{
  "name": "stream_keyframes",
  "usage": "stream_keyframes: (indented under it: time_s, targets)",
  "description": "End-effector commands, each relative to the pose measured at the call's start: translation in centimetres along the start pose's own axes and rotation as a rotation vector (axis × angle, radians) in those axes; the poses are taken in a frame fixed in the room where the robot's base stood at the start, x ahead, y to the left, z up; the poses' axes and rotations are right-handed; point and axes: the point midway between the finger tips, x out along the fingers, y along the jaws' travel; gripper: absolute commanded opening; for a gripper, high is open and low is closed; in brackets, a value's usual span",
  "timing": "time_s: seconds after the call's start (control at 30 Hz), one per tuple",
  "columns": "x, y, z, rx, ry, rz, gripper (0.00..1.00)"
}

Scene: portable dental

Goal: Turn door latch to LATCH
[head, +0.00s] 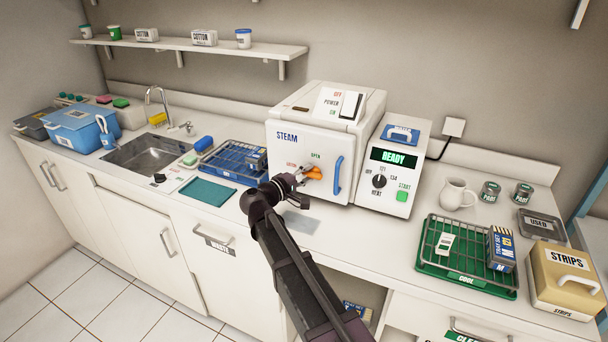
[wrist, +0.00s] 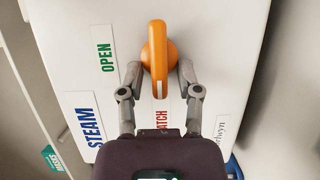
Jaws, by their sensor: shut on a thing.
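The door latch (wrist: 157,45) is an orange knob with a white line on its lever, on the white door of the steam sterilizer (head: 302,149). In the wrist view the OPEN label (wrist: 105,50) is to its left, and the LATCH label (wrist: 163,119) is below it, partly hidden by my gripper. The white line on the latch points down toward the LATCH label in that view. My gripper (wrist: 159,82) is shut on the latch lever, one finger on each side. In the head view the latch (head: 313,173) is partly hidden by my gripper.
A blue door handle (head: 337,175) is right of the latch. The control panel (head: 392,172) shows READY. A blue rack (head: 232,165) stands left of the sterilizer, and a green tray (head: 463,270) with a wire rack is at right. Bare counter lies in front.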

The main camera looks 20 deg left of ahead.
Motion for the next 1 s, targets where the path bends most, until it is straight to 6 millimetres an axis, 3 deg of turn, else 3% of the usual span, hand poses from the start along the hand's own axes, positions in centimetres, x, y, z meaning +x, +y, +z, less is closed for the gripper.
stream_keyframes:
  time_s: [0.07,0.1,0.63,1.0]
  targets:
    - [0.1,-0.1,0.1,0.0,-0.003,-0.002,0.0]
    - [0.1,-0.1,0.1,0.0,-0.003,-0.002,0.53]
    - [-0.6,0.0,0.0,0.001,0.001,0.0,0.53]
    - [-4.7,0.0,0.0,0.001,0.002,-0.001,0.53]
